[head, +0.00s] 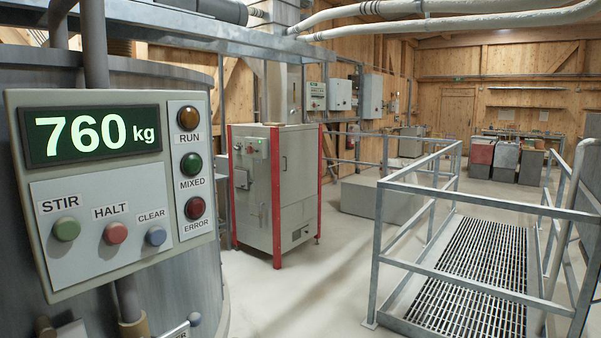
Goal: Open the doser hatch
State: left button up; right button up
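I cannot make out a part that is surely the doser hatch. A control panel (118,185) on the large grey tank (215,270) at the left reads 760 kg. Below, a plate (178,331) with partly cut-off lettering shows at the bottom edge, beside a small grey knob (194,319). Neither of my grippers is in view.
A grey cabinet with red corner posts (290,190) stands mid-room. Galvanized railings (405,190) surround a grated platform (475,275) at the right. Several bins (505,162) stand at the back. Pale floor (290,300) between tank and railing is clear.

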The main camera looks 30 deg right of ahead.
aim_at(299, 149)
jog(key=i+l, duration=0.1)
jog(key=l, duration=0.85)
jog(key=i+l, duration=0.15)
jog(key=l, duration=0.35)
jog(key=i+l, duration=0.1)
jog(key=l, duration=0.4)
jog(key=i+l, duration=0.1)
jog(key=l, duration=0.35)
jog(key=i+l, duration=0.4)
jog(key=i, duration=0.15)
jog(key=i+l, duration=0.4)
jog(key=i, duration=0.15)
jog(key=i+l, duration=0.4)
jog(key=i, duration=0.15)
jog(key=i+l, duration=0.4)
jog(key=i, duration=0.15)
